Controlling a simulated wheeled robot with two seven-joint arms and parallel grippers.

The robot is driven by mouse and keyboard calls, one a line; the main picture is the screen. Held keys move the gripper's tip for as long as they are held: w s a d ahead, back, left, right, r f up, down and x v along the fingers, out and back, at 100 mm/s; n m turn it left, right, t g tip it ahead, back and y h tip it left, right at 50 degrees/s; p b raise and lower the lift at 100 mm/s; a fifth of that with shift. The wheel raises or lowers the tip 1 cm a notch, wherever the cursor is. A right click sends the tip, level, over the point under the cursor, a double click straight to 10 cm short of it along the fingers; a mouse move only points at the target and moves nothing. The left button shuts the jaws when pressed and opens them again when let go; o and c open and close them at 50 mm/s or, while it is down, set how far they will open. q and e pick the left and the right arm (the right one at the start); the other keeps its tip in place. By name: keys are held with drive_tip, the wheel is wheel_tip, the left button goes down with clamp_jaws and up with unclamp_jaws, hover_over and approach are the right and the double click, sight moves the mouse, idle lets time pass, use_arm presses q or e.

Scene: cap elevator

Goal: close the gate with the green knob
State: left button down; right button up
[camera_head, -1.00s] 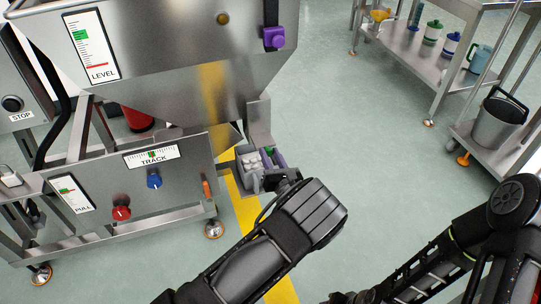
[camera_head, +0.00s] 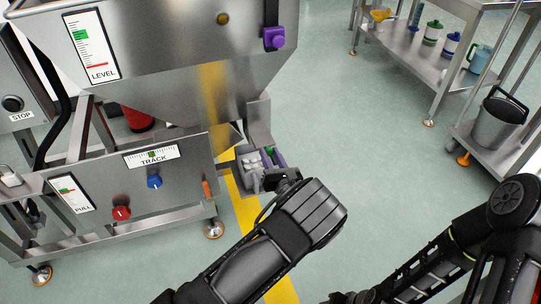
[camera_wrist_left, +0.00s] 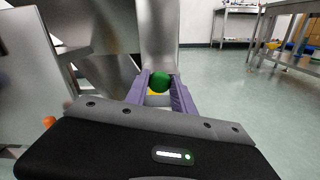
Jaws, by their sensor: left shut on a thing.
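The green knob (camera_head: 269,151) shows as a small spot at the lower right of the steel machine, beside a narrow upright steel plate (camera_head: 258,122). My left gripper (camera_head: 264,155) is at the knob, with its purple fingers pointing at the machine. In the left wrist view the round green knob (camera_wrist_left: 160,82) lies between the two purple finger ends (camera_wrist_left: 160,84), in front of a steel panel (camera_wrist_left: 158,35). The fingers are shut on the knob. I cannot tell which plate is the gate. My right arm crosses the lower right; its gripper is out of view.
A purple knob (camera_head: 274,38) sits on the hopper (camera_head: 180,70) above. The lower panel (camera_head: 130,180) carries a red knob (camera_head: 121,213) and a blue knob (camera_head: 154,181). A steel cart (camera_head: 437,75) and a bucket (camera_head: 497,123) stand at the right. The floor between is clear.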

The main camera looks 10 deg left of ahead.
sight(265, 144)
use_arm(q)
drive_tip(key=b+x, duration=0.1)
drive_tip(key=x, duration=0.4)
drive_tip(key=shift+w+a+f+b, duration=0.15)
drive_tip(key=shift+w+a+b, duration=0.05)
drive_tip(key=shift+w+b, duration=0.1)
drive_tip(key=shift+d, duration=0.1)
drive_tip(key=c, duration=1.1)
unclamp_jaws()
drive_tip(key=shift+s, duration=0.1)
drive_tip(key=shift+o, duration=0.2)
drive_tip(key=shift+s, duration=0.1)
drive_tip(key=p+v, duration=0.2)
drive_tip(key=v, duration=0.5)
drive_tip(key=shift+p, duration=0.3)
drive_tip(key=shift+s+d, duration=0.2)
drive_tip(key=shift+s, duration=0.05)
